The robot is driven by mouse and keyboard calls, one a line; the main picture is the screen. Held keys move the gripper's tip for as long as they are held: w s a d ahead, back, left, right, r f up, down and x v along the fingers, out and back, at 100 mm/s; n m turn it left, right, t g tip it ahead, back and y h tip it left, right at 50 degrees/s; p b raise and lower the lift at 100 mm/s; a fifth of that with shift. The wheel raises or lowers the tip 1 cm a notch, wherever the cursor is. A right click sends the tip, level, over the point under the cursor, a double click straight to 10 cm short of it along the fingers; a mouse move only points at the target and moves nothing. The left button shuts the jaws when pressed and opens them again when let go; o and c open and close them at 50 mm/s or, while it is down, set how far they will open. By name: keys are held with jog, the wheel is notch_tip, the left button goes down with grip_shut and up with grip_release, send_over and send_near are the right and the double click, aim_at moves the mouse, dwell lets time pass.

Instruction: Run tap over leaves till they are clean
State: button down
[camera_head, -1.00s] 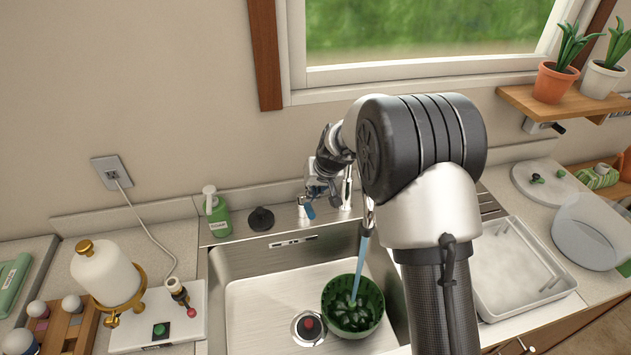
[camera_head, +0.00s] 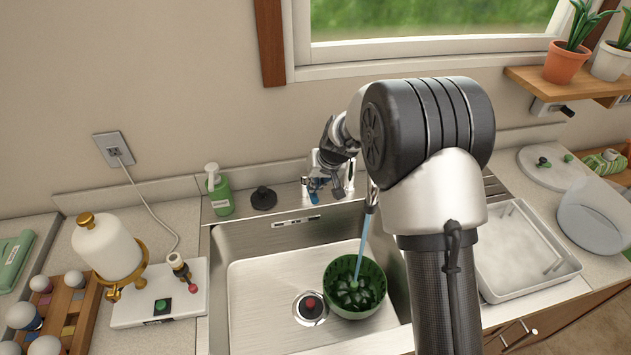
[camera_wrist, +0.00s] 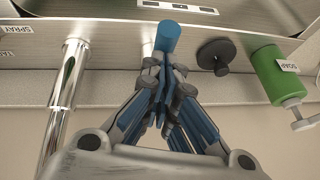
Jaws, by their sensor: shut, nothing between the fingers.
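A green bowl (camera_head: 334,304) stands in the sink basin, right of the drain. Dark green leaves (camera_head: 352,298) lie in it, and a blue-tinted water stream (camera_head: 361,250) falls from the tap into them. My gripper (camera_head: 318,188) is at the back of the sink beside the tap. In the wrist view my gripper (camera_wrist: 163,78) is shut, its blue-padded fingers together, close to a blue-ended tap lever (camera_wrist: 168,36). I cannot tell whether they touch. A chrome tap part (camera_wrist: 70,75) stands to the left there. My arm hides part of the tap in the head view.
A green soap bottle (camera_head: 218,195) and a black stopper (camera_head: 263,198) stand behind the sink, left of my gripper. A white tray (camera_head: 500,292) is right of the sink. A white dispenser (camera_head: 105,247) is on the left counter. The left part of the basin (camera_head: 255,310) is clear.

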jog(key=shift+w, duration=0.15)
jog(key=p+v, duration=0.3)
jog(key=v, duration=1)
jog(key=shift+w+r, duration=0.2)
jog(key=shift+w, duration=0.1)
jog(key=shift+d, duration=0.1)
dwell(0.8)
